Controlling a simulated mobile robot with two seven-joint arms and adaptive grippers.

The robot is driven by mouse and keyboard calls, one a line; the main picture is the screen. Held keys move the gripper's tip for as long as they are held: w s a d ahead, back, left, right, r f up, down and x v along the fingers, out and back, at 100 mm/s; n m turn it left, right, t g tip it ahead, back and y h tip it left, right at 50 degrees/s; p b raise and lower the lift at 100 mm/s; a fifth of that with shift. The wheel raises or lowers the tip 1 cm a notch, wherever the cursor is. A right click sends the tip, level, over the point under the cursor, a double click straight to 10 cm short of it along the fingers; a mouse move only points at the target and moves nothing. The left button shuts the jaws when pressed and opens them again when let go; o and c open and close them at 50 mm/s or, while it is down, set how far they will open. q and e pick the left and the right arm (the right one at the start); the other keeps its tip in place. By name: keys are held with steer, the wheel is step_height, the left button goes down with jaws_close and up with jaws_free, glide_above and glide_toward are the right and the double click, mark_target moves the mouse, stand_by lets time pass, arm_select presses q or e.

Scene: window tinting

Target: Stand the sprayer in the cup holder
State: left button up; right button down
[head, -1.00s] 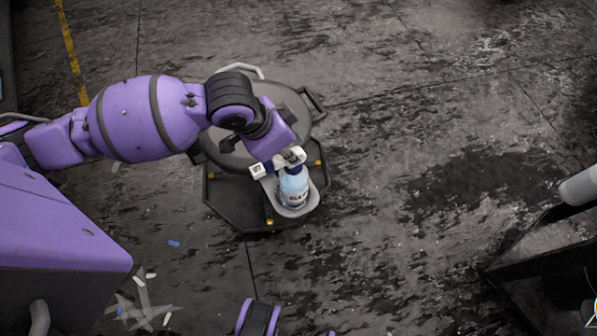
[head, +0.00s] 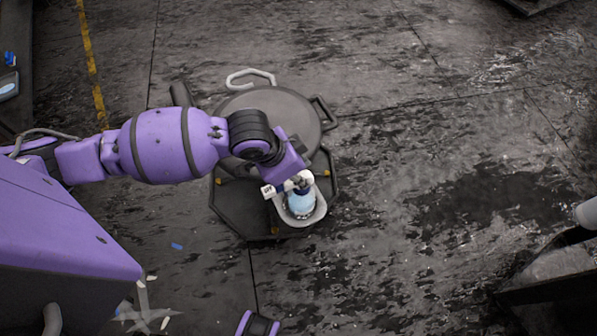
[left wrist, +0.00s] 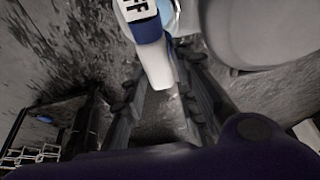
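The sprayer (head: 301,204) has a light-blue bottle and a white and dark-blue head. It stands about upright in the grey cup holder (head: 319,213) at the front of the round-topped cart. Its lower part is hidden by the holder's rim; I cannot tell whether it touches the bottom. My left gripper (head: 289,181) is at the sprayer's head, its fingers mostly hidden in the head view. In the left wrist view, the fingers close in on both sides of the sprayer's white head part (left wrist: 160,66). My right gripper is not in view.
The cart has a round dark lid (head: 285,108), a side handle (head: 323,113) and a dark base tray (head: 240,208). A dark stand (head: 550,285) is at the lower right. Small scraps (head: 143,300) lie on the floor at lower left. The floor right of the cart is clear.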

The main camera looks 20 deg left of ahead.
arm_select(q)
steer(key=shift+o, duration=0.7)
steer(key=shift+r, duration=0.15)
steer(key=p+v, duration=0.3)
steer(key=v, duration=0.9)
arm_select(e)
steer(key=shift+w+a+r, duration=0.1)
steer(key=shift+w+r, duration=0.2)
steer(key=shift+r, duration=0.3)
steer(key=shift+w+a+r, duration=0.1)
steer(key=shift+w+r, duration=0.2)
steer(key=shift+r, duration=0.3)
